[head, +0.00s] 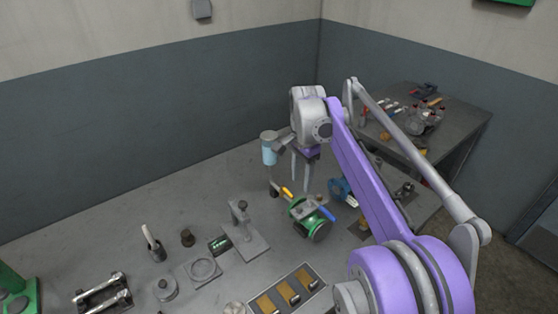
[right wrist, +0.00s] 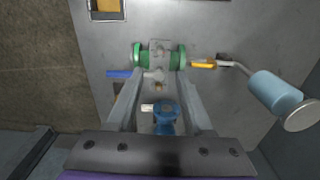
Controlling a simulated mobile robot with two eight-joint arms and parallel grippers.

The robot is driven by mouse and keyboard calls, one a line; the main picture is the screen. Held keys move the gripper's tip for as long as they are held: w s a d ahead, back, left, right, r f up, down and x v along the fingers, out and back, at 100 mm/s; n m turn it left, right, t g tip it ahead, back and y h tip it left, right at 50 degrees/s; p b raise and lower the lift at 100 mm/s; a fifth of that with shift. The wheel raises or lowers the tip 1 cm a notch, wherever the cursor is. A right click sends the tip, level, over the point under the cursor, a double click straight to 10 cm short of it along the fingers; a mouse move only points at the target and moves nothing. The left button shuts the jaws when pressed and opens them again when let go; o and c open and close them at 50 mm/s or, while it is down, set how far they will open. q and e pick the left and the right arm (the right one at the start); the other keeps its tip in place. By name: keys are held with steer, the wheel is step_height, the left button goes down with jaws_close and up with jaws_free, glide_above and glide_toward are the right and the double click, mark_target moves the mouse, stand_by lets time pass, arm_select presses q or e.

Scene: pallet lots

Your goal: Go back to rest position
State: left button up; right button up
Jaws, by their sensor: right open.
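My right arm reaches in from the right, and its gripper (head: 304,180) points down above the far part of the grey table (head: 130,220). In the right wrist view the two fingers of the gripper (right wrist: 160,92) stand apart with nothing held between them. A green flanged valve (head: 311,216) with a blue handle lies below and beyond the fingertips; it also shows in the right wrist view (right wrist: 148,58). A blue valve (head: 340,189) is close by, and it appears between the fingers lower in the wrist view (right wrist: 166,116). My left gripper is not in view.
A light blue cylinder (head: 269,150) stands left of the gripper. A grey stand (head: 243,230), a tray with yellow pads (head: 310,268) and small metal parts are nearer. A second dark table (head: 465,112) with tools stands at the right. The table's back left is clear.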

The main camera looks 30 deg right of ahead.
steer(key=s+a+f+n+t, duration=0.1)
steer(key=s+a+f+n, duration=0.3)
steer(key=s+a+n, duration=0.1)
steer(key=s+a+f+n+t, duration=0.2)
steer(key=s+a+f+n, duration=0.3)
steer(key=s+a+n, duration=0.1)
steer(key=s+a+f+n+t, duration=0.2)
steer(key=s+a+f+n, duration=0.3)
steer(key=s+a+n, duration=0.1)
steer(key=shift+s+a, duration=0.35)
steer(key=shift+a, duration=0.25)
steer(key=shift+s+a, duration=0.35)
steer(key=shift+a, duration=0.2)
steer(key=shift+s+a+f+n+t, duration=0.15)
steer(key=shift+s+f+n+t, duration=0.15)
